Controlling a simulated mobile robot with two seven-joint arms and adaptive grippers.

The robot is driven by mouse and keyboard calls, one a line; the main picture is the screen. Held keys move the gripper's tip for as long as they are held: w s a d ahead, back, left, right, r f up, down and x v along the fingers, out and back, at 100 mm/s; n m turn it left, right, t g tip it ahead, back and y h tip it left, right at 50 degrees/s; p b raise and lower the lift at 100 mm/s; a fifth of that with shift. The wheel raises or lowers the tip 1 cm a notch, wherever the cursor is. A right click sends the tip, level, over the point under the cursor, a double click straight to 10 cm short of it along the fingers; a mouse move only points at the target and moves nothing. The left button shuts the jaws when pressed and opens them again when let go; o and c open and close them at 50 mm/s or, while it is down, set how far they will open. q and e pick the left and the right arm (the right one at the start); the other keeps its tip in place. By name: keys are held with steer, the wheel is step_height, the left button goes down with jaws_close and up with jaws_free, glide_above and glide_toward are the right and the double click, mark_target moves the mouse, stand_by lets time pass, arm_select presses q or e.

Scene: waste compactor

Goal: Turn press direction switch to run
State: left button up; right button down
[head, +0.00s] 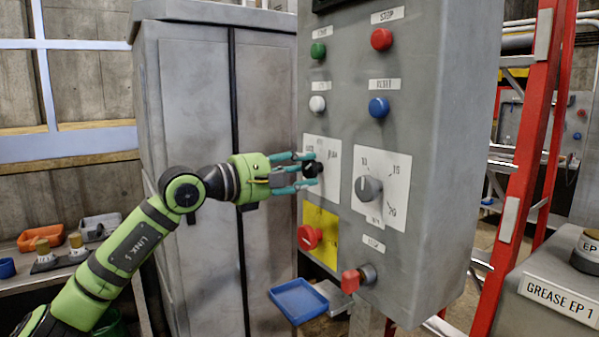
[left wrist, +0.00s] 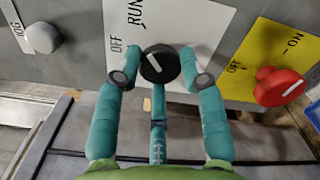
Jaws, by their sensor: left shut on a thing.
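The press direction switch is a black rotary knob (head: 313,169) on a white plate (head: 331,186) on the grey control panel. In the left wrist view the knob (left wrist: 158,64) sits between my fingers, with the printed words OFF and RUN beside it. A pale line on the knob shows, but I cannot tell exactly which label it points to. My left gripper (head: 312,170) is shut on the knob. Its teal fingertips (left wrist: 163,77) lie on either side of the knob, with a third finger below in the left wrist view. My right gripper is out of view.
A grey dial (head: 368,188) is right of the switch. Below are a red knob on a yellow plate (head: 325,250) and a red handle (head: 352,280). Several push buttons are above. A blue tray (head: 299,301) is under the panel; a red ladder (head: 522,180) stands right.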

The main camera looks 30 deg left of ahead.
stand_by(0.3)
arm_select(q)
steer(key=o, duration=1.1)
steer(key=shift+o, duration=0.2)
steer(key=shift+s+a+f, duration=0.15)
steer(key=shift+s+a, duration=0.15)
steer(key=shift+s, duration=0.15)
steer(key=v, duration=1.1)
steer(key=shift+d, duration=0.15)
